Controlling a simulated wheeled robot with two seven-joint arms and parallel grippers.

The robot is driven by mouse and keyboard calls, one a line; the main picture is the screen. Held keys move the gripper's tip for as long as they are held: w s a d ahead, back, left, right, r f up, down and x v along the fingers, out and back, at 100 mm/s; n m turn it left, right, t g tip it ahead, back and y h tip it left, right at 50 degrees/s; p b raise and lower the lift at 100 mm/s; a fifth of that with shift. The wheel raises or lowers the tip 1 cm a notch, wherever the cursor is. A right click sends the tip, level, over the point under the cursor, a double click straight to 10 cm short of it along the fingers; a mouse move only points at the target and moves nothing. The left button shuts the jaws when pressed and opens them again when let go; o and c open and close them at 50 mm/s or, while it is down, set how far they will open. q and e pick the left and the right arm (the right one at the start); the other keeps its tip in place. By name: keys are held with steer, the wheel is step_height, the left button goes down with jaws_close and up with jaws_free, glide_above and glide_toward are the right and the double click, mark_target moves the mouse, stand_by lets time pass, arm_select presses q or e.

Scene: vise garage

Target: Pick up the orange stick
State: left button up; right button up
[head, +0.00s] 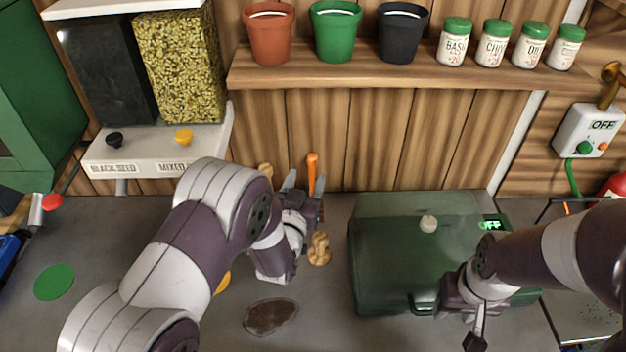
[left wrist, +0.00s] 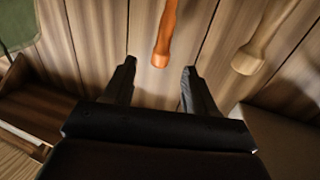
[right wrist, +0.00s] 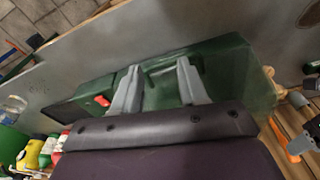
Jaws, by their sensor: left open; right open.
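The orange stick (head: 312,172) stands upright by the wooden back wall in the head view. In the left wrist view the orange stick (left wrist: 165,38) hangs down from the top edge, its rounded end between and beyond the fingertips. My left gripper (head: 303,184) is open and empty, its two fingers pointing at the wall on either side of the stick's lower part; it also shows in the left wrist view (left wrist: 158,75). The stick does not appear touched. My right gripper (head: 476,330) is open and empty in front of the green box; it also shows in the right wrist view (right wrist: 160,75).
A pale wooden stick (left wrist: 247,60) is beside the orange one. A tan knobbly object (head: 319,249) lies below my left gripper. A shelf (head: 400,70) with pots and jars is above. A seed dispenser (head: 160,145) stands left.

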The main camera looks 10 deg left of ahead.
mark_target(314, 156)
arm_select(q)
steer(key=w, duration=0.2)
steer(key=w+p, duration=0.1)
steer(key=w, duration=0.2)
steer(key=w+p, duration=0.1)
steer(key=w, duration=0.2)
steer(key=shift+w+d+r, duration=0.15)
steer(key=shift+d+r, duration=0.1)
steer(key=shift+w+f, duration=0.15)
steer(key=shift+w, duration=0.15)
steer(key=shift+s, duration=0.1)
steer(key=c, duration=0.5)
jaws_close()
